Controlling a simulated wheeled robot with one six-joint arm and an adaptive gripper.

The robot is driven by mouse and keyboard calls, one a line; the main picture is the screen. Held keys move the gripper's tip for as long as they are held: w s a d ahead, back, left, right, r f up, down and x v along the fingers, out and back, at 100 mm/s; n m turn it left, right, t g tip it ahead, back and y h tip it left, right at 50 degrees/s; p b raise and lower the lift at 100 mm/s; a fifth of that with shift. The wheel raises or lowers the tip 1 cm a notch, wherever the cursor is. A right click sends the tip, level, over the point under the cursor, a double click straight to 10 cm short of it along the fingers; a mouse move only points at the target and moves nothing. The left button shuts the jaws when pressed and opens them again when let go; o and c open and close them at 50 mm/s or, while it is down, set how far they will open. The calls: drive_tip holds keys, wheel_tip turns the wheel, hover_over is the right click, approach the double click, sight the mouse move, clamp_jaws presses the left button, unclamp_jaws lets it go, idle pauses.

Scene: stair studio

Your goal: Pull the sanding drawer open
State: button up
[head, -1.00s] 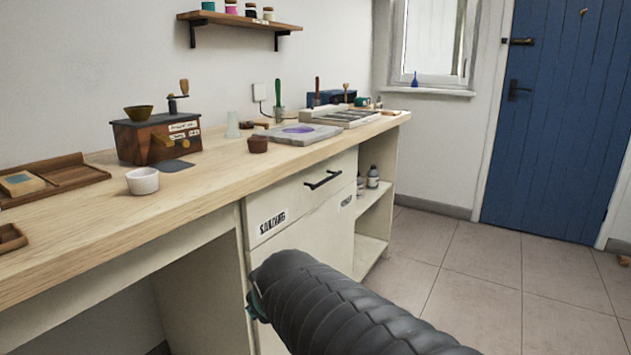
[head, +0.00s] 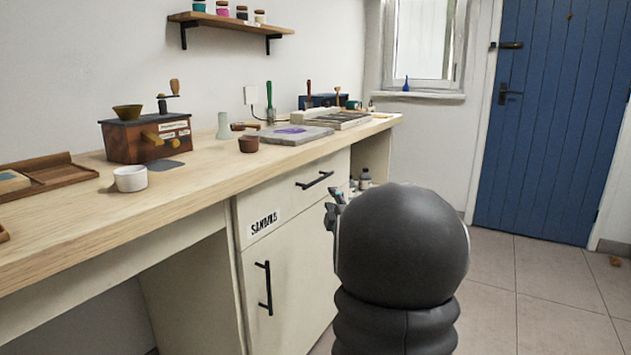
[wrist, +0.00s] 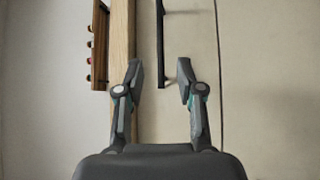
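The sanding drawer (head: 290,200) is a cream front under the wooden worktop, with a label (head: 264,223) at its lower left. It sits flush, shut. Its black bar handle (head: 315,180) is near its top right in the head view. In the wrist view the handle (wrist: 161,40) runs upright in the picture, in line with the space between my fingertips. My gripper (wrist: 160,72) is open and empty, facing the drawer front. In the head view my gripper (head: 333,212) shows partly at the right of the drawer, apart from the handle; my dark arm hides most of it.
A cupboard door (head: 285,275) with an upright black handle (head: 265,288) is below the drawer. The worktop (head: 205,185) overhangs and carries a grinder box (head: 145,140), a white cup (head: 131,179) and a grey slab (head: 290,135). Tiled floor (head: 530,290) is clear toward the blue door (head: 545,120).

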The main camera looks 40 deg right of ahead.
sight(321, 180)
drive_tip(key=p+x, duration=0.2)
drive_tip(key=x, duration=1.1)
drive_tip(key=shift+s, duration=0.1)
clamp_jaws()
drive_tip(key=shift+r, duration=0.1)
